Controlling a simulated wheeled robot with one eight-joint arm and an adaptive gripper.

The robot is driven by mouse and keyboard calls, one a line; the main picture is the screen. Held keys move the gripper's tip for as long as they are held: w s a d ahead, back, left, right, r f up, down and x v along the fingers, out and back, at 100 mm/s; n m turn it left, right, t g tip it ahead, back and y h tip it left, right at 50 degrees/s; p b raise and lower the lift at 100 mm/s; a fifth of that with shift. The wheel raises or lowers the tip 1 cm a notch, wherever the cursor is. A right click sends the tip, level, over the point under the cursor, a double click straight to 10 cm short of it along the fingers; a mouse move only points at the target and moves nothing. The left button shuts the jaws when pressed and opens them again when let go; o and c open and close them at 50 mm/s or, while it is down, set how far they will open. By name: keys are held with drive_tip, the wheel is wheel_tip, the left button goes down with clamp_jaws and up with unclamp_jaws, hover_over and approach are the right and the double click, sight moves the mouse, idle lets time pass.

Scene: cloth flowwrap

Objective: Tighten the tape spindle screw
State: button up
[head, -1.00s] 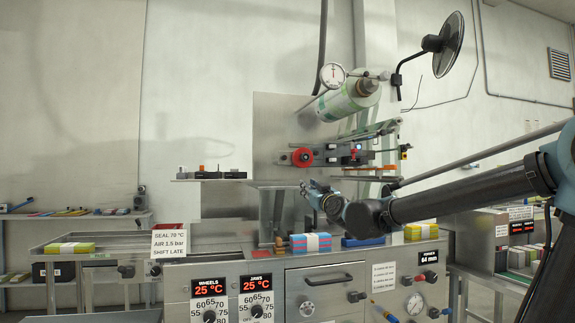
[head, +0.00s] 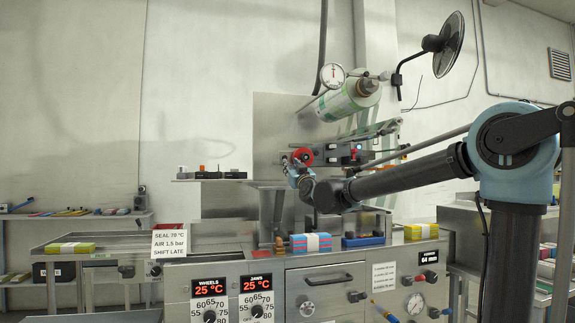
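A red round part (head: 303,156), which looks like the tape spindle or its roll, sits on the front of the dark printing unit (head: 335,153) on the metal back plate. Its screw is too small or hidden to make out. My gripper (head: 291,164) is small in the view, just at the lower left of the red part and overlapping its edge in the picture. I cannot tell whether it touches it, or whether its fingers are open or shut.
The film roll (head: 350,100) hangs above. A narrow shelf (head: 225,181) with small items extends left. Below, the machine top holds a blue and pink cloth pack (head: 311,243), a blue tray (head: 363,241) and a yellow-green pack (head: 421,231).

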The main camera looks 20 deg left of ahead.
drive_tip(key=x, duration=0.7)
drive_tip(key=shift+w, duration=0.15)
drive_tip(key=shift+c, duration=0.2)
clamp_jaws()
